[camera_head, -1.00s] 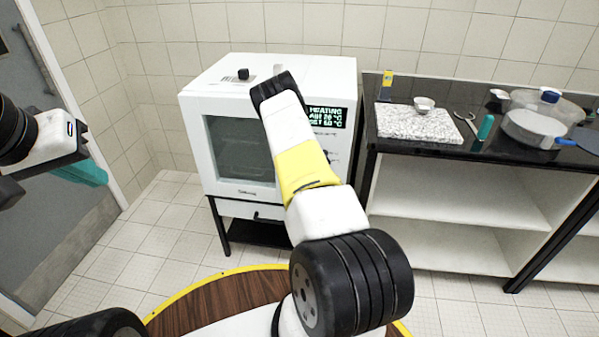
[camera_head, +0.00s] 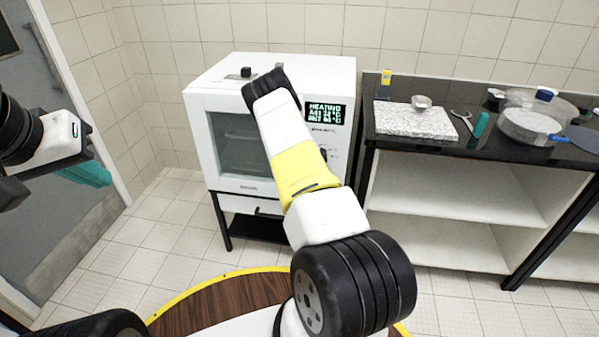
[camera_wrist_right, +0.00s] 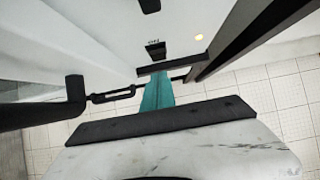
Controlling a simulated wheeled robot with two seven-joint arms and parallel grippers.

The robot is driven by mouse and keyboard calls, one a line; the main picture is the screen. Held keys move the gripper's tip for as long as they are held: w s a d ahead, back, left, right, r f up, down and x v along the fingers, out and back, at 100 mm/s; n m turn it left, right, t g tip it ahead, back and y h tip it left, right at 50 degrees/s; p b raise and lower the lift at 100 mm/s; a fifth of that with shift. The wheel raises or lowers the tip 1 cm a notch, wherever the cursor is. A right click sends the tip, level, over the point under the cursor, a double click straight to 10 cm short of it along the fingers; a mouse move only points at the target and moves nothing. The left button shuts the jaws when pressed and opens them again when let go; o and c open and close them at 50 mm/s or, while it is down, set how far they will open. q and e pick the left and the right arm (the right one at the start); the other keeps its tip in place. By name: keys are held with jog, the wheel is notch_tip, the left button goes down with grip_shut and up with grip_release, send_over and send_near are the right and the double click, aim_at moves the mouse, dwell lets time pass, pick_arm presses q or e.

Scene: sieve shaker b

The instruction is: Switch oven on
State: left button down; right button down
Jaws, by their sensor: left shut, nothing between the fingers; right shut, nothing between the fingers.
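The white oven (camera_head: 200,103) stands on a black-legged stand, with a dark window in its door. Its display (camera_head: 325,113) is lit and its top line reads HEATING. My right arm covers part of the oven front and hides the right gripper in the head view. In the right wrist view my right gripper (camera_wrist_right: 158,92) has teal fingers, shut and empty, pointing at the white panel. Beyond the tips are a small black switch (camera_wrist_right: 155,48) and a glowing amber lamp (camera_wrist_right: 199,37); contact cannot be told. My left gripper (camera_head: 84,173) is shut and empty at the left, away from the oven.
A black counter (camera_head: 390,144) at the right holds a stone slab (camera_head: 400,122), a small bowl (camera_head: 421,102), a teal-handled tool (camera_head: 479,125) and a pan (camera_head: 528,126). Open shelves lie below. The tiled floor at the left is clear.

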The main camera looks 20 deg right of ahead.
jog(key=w+d+r+v, duration=0.1)
jog(key=v, duration=0.6)
jog(key=shift+a+r, duration=0.15)
jog(key=shift+r, duration=0.2)
jog(key=s+a+r+m+y, duration=0.1)
jog(key=s+a+r+m, duration=0.2)
jog(key=r+m, duration=0.45)
jog(key=s+a+r+m, duration=0.3)
jog(key=a+r+m, duration=0.1)
jog(key=r, duration=0.6)
jog(key=s+a+r+m+y, duration=0.1)
jog(key=s+a+r+m, duration=0.15)
jog(key=r+m, duration=0.45)
jog(key=s+a+r+m+y, duration=0.1)
jog(key=s+a+r+m, duration=0.4)
jog(key=s, duration=0.8)
jog(key=s+a+r+m+y, duration=0.2)
jog(key=s+a+r+m, duration=0.3)
jog(key=s+a+r, duration=0.5)
jog(key=s+r, duration=0.1)
jog(key=s, duration=0.2)
jog(key=shift+a+r+t+y, duration=0.15)
jog(key=shift+r+t+y, duration=0.1)
jog(key=shift+t+y, duration=0.05)
jog(key=shift+s+m, duration=0.1)
jog(key=shift+m, duration=0.15)
